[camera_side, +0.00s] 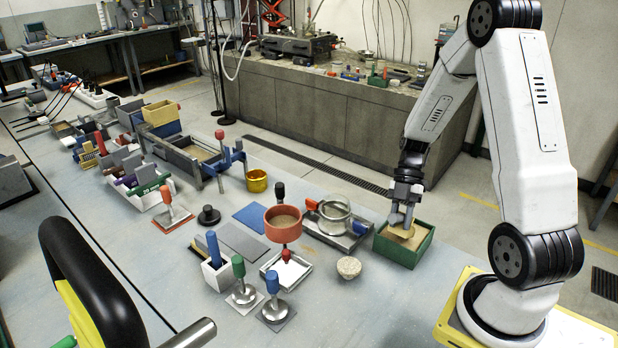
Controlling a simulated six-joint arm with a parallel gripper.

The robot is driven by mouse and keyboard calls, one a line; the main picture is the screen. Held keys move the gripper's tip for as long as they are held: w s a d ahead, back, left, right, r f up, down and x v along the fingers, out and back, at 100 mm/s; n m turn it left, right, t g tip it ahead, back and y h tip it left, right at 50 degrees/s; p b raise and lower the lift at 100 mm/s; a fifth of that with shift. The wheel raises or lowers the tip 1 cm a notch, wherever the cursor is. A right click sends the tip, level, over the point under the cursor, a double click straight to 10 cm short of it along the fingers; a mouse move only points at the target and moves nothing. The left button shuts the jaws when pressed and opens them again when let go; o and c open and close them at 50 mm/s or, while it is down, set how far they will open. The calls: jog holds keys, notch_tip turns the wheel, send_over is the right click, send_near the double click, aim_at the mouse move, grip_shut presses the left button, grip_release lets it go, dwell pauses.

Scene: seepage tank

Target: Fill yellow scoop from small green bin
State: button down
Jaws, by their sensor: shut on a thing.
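The small green bin (402,249) stands on the grey bench, right of centre, close to my arm's base, with tan sand-like material inside. My gripper (402,219) points down over this bin and is shut on the yellow scoop (405,232). The scoop is low, inside or right at the bin's opening. Only a small yellowish part of it shows, so I cannot tell how much material is in it.
A red bowl (283,222) on a stand, a clear round dish (334,215) in a grey tray and a small sand-filled cup (349,267) stand left of the bin. Several handled tampers stand at the front, one with a blue handle (272,284). A golden cup (257,181) sits farther back.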

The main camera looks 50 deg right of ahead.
jog(key=shift+f, duration=0.45)
dwell(1.1)
jog(key=shift+d+f, duration=0.15)
jog(key=shift+d, duration=1.25)
dwell(5.0)
